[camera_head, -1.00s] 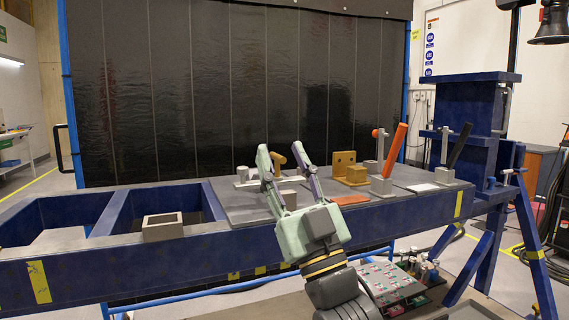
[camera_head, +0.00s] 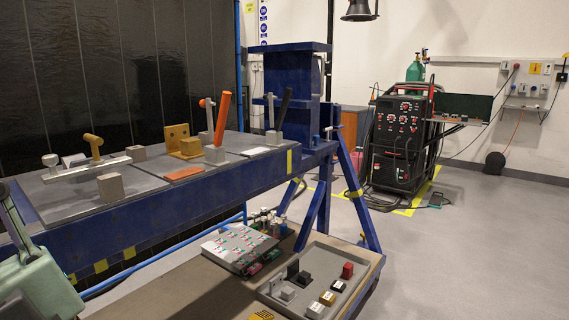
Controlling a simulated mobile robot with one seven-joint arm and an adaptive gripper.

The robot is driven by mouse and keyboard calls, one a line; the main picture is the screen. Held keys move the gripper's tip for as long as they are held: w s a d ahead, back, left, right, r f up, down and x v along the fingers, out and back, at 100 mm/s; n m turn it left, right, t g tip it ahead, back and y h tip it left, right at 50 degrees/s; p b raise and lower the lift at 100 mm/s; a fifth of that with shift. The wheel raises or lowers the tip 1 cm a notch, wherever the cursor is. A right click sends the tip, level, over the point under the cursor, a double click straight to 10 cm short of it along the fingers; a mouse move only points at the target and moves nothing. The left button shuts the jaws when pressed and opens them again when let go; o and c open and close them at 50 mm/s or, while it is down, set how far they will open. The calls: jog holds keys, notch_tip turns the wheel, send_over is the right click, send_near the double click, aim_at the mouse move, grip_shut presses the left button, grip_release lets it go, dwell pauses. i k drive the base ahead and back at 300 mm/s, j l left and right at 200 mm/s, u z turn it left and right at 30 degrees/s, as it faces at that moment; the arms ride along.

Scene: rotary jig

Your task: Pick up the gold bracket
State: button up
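The gold bracket (camera_head: 184,142) stands on the blue workbench, toward its far edge. It is an upright plate with holes and a block-like foot in front. My gripper (camera_head: 32,272) is at the lower left corner, well to the left of the bracket and nearer the camera. Only its pale green body and part of one finger show. The fingertips are cut off by the picture edge, so its opening is hidden. Nothing touches the bracket from my arm.
An orange-handled lever clamp (camera_head: 219,130) stands close right of the bracket, and a black-handled one (camera_head: 278,120) beyond. A gold T-shaped piece (camera_head: 94,146) and grey blocks (camera_head: 110,187) lie to the left. An orange plate (camera_head: 184,173) lies in front. A parts tray (camera_head: 325,285) sits lower down.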

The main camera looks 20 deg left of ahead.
aim_at(186, 141)
jog(key=i+u, duration=0.15)
jog(key=u, duration=1.4)
jog(key=i+l+u, duration=0.15)
jog(key=l+u, duration=0.35)
jog(key=i+l+u, duration=0.1)
jog(key=l+u, duration=0.35)
